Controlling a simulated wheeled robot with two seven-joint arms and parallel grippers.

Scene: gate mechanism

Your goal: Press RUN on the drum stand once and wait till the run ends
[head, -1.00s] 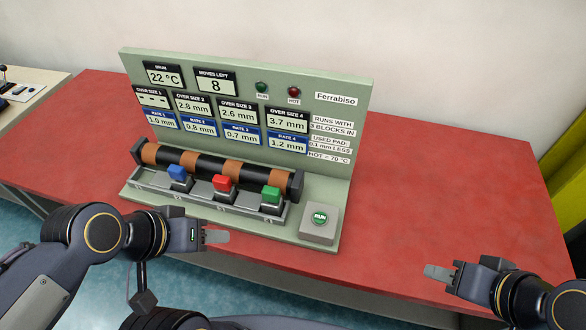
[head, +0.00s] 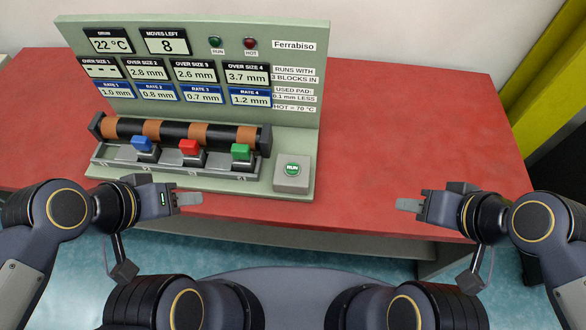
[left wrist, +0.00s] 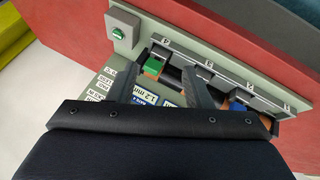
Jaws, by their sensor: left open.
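The drum stand (head: 210,50) is a pale green panel and base on the red table. Its green RUN button (head: 292,169) sits on a grey box at the base's right end; it also shows in the left wrist view (left wrist: 118,33). The black drum (head: 180,133) has orange bands. Blue (head: 142,144), red (head: 189,147) and green (head: 241,152) blocks stand in front of it. My left gripper (head: 188,199) is open and empty in front of the base, left of RUN. My right gripper (head: 408,205) is right of the stand, apart from it; its jaw gap is unclear.
The displays read drum 22 °C and moves left 8. The RUN lamp (head: 214,42) and HOT lamp (head: 250,43) look dark. The red table (head: 400,110) is clear right of the stand.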

